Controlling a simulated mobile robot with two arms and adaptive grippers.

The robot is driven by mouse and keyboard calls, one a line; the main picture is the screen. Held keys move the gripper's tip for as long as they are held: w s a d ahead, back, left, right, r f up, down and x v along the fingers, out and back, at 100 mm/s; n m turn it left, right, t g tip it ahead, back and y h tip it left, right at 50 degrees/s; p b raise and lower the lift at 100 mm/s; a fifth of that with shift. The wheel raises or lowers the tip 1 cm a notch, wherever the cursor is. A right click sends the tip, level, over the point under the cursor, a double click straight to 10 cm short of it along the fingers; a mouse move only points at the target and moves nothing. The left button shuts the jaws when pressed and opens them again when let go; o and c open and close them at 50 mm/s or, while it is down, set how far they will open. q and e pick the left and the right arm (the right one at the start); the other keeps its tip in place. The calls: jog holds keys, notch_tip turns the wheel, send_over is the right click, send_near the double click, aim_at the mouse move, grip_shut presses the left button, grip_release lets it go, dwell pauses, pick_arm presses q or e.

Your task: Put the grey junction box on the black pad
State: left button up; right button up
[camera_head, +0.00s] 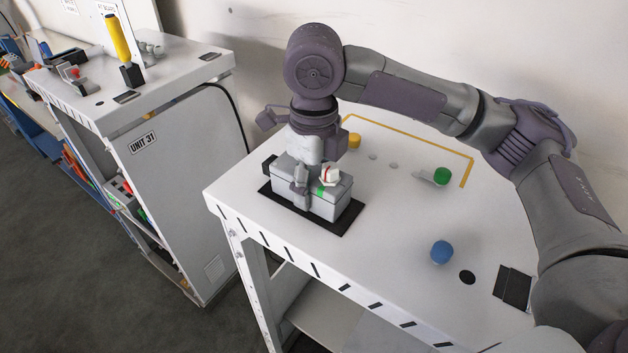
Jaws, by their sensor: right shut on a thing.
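The grey junction box (329,204) is at the black pad (283,211) near the left corner of the white table. The box covers the pad's middle, and the pad's edges show around it. Whether the box rests on the pad or hangs just above it, I cannot tell. My right gripper (311,187) points down from above and is shut on the box, its fingers partly hiding the near side. A small white part with a red mark and a green patch show on the box. My left gripper is not in view.
On the white table (385,240) are a yellow knob (354,141), a green knob (442,176), a blue ball (441,252) and a black disc (467,277). A yellow line marks the back. A cabinet labelled UNIT 31 (170,170) stands left, across a gap.

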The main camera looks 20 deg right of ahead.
aim_at(314, 171)
jog(key=o, duration=1.1)
jog(key=shift+f, duration=0.1)
jog(key=shift+o, duration=0.2)
notch_tip(314, 171, up, 12)
jog(key=shift+r+b, duration=0.15)
jog(key=shift+b, duration=0.15)
